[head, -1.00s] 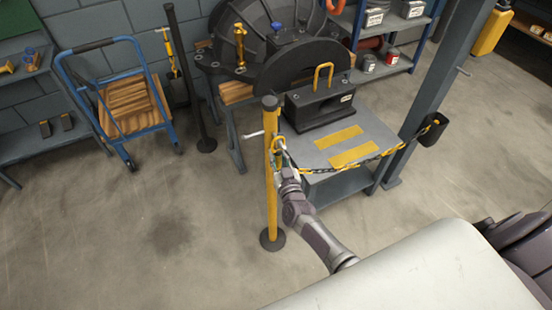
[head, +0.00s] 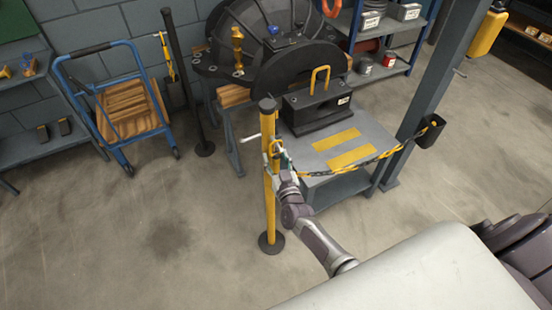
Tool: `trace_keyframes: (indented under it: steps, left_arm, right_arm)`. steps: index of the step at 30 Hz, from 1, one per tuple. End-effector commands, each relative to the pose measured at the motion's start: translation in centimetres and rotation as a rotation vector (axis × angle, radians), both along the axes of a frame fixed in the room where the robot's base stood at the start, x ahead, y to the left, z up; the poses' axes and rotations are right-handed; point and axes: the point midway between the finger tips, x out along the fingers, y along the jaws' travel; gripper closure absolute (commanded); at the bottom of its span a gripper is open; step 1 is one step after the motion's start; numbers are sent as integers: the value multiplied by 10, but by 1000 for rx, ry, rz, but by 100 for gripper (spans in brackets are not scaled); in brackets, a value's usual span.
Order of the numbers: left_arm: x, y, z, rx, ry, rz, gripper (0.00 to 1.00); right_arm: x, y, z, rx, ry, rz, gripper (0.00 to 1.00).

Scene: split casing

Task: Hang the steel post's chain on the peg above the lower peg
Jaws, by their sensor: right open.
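The blue-grey steel post (head: 432,85) stands at the right, with a dark holder (head: 430,132) on its side. A yellow and dark chain (head: 345,168) runs slightly slack from that holder to the yellow post (head: 270,205). A pale peg (head: 249,138) sticks out left from the yellow post's upper part. A yellow loop (head: 274,148) shows by the post just below that height; I cannot tell whether it sits on a peg. My right gripper (head: 277,166) is open at the yellow post, close to the loop and chain end. Any lower peg is hidden or too small. My left gripper is out of view.
A grey workbench (head: 370,135) with a black block (head: 318,112) stands behind the chain. A large dark casing (head: 275,60) is behind it. A blue trolley (head: 125,105) and a dark post (head: 186,85) stand left. The floor at front left is clear.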

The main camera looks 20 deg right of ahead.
Motion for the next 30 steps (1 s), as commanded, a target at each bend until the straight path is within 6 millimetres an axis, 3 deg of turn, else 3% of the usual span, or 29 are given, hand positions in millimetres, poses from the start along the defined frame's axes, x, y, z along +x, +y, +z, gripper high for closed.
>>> trace_keyframes:
  steps: [7, 21, 30]
  left_arm:
    - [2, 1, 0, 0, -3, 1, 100]
    - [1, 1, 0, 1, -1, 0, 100]
    - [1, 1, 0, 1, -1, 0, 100]
  right_arm:
    - [-16, 3, -2, 1, 3, 1, 47]
    - [-105, 15, -1, 0, 2, 0, 47]
    - [-119, 17, 0, 0, 0, 0, 47]
